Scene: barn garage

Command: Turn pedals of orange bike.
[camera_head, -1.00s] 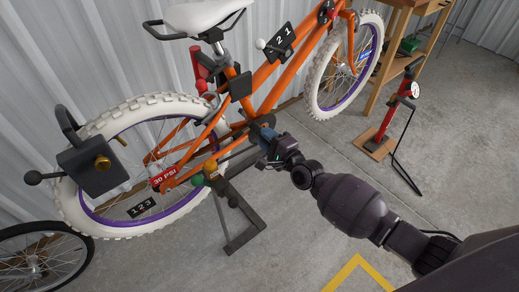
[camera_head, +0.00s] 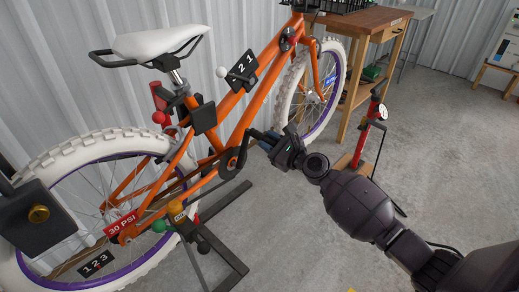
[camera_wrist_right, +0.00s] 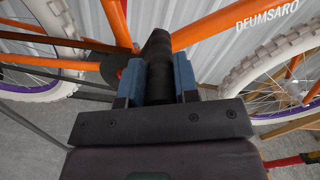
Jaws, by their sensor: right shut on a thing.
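The orange bike (camera_head: 247,107) stands held up beside the wall, with a white saddle (camera_head: 157,42) and white tyres. Its black crank and chainring (camera_head: 232,160) show at the bottom of the frame. My right gripper (camera_head: 262,139) is at the crank's end, to the upper right of the chainring. In the right wrist view, its blue fingers (camera_wrist_right: 160,80) are shut on a black cylindrical pedal (camera_wrist_right: 157,50). The far end of the pedal is hard to make out against the frame. My left gripper is not in view.
A dark stand (camera_head: 228,262) is below the bike. A red floor pump (camera_head: 366,132) and wooden workbench (camera_head: 362,22) are at the right. The concrete floor at right is open.

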